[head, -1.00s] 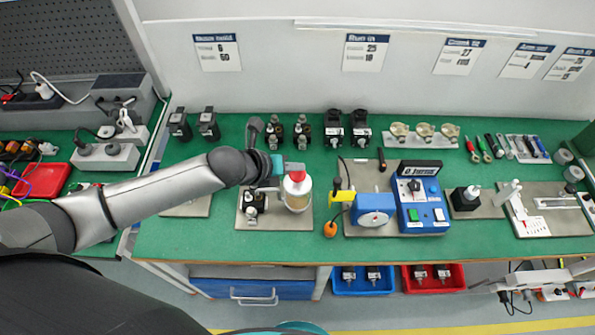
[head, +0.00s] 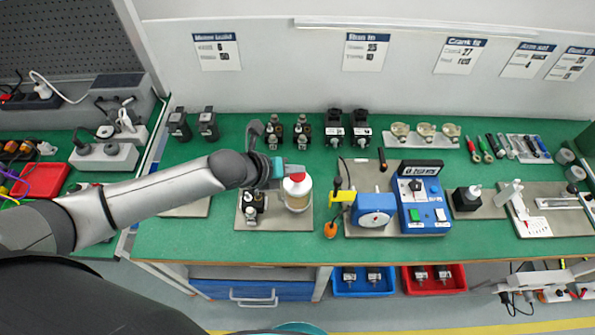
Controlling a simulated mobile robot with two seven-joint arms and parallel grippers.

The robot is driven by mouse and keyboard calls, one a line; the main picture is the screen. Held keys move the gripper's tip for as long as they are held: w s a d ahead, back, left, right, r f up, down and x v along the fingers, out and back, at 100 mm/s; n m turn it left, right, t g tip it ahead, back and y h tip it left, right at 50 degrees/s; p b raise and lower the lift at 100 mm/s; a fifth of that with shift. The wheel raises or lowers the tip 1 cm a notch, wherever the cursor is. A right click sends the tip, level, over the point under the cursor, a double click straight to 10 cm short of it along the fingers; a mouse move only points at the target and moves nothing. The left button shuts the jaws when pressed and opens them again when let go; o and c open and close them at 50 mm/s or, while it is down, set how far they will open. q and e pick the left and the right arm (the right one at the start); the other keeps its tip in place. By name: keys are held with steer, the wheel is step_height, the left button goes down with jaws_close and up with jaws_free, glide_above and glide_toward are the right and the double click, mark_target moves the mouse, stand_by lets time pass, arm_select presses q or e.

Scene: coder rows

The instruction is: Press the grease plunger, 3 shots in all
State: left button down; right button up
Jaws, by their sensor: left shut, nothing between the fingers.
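The grease dispenser (head: 297,196) is a pale cylindrical jar with a red plunger top. It stands upright on a grey plate (head: 278,222) left of the bench's middle. My left gripper (head: 288,170) is shut with nothing in its fingers. Its fingertips are over the plunger top and hide part of it; whether they touch it I cannot tell. A small black and metal fixture (head: 253,203) stands on the same plate, just left of the jar. My right gripper is not in view.
Right of the jar are an orange-tipped hanging tool (head: 331,229), a blue dial device (head: 375,209) and a blue control box (head: 423,203). Black parts (head: 361,128) stand in a row behind. The green bench front (head: 230,248) is clear.

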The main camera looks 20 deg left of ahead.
mark_target(294, 177)
arm_select(q)
steer(key=shift+f+b, duration=0.45)
steer(key=shift+f, duration=0.25)
stand_by(0.3)
steer(key=shift+s, duration=0.1)
steer(key=shift+r+p, duration=1.25)
steer(key=shift+r, duration=0.05)
steer(key=shift+r, duration=0.1)
step_height(294, 177, up, 5)
steer(key=p, duration=0.5)
stand_by(2.1)
